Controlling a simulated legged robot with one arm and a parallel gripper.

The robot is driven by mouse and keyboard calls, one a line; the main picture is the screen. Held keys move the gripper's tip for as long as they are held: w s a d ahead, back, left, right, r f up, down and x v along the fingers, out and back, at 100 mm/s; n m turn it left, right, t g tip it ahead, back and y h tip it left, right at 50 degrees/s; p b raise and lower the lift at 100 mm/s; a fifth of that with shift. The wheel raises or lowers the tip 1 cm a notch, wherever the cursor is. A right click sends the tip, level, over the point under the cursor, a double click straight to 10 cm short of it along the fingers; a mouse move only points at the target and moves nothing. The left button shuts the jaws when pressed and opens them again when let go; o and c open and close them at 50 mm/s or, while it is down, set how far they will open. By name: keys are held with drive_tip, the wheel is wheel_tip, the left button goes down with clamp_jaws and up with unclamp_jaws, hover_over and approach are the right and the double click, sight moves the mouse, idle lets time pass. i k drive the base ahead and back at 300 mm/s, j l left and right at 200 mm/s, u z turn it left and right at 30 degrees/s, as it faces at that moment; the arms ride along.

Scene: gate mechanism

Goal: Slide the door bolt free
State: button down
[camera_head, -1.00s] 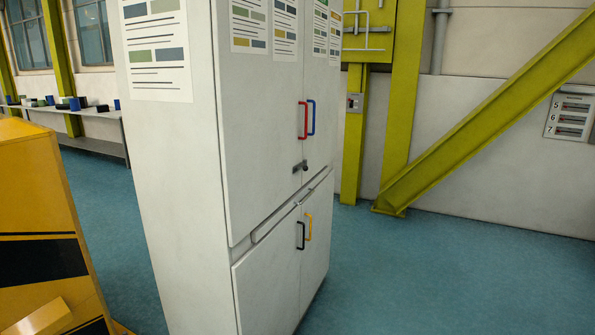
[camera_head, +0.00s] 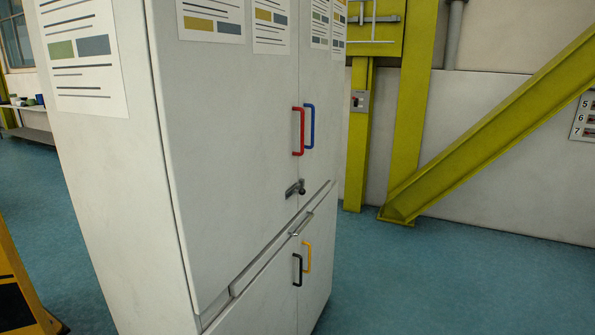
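A small dark metal door bolt (camera_head: 296,188) sits across the seam between the two upper doors of a tall white cabinet (camera_head: 105,200). It is below a red handle (camera_head: 298,131) on the left upper door and a blue handle (camera_head: 310,126) on the right upper door. The upper doors look shut. The bolt is small in the picture, and its exact position in its holder is hard to tell. My gripper is not in view.
The lower doors carry a black handle (camera_head: 298,270) and a yellow handle (camera_head: 308,257). A yellow-green slanted beam (camera_head: 490,130) meets the floor right of the cabinet. Blue floor (camera_head: 440,275) lies clear at the right. A yellow object (camera_head: 18,290) stands at the lower left.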

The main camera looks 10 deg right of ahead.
sight(301, 191)
drive_tip(key=i+l, duration=0.15)
drive_tip(key=i, duration=0.35)
drive_tip(key=i+l+u, duration=0.1)
drive_tip(key=i, duration=0.4)
drive_tip(key=i+l, duration=0.2)
drive_tip(key=i, duration=0.25)
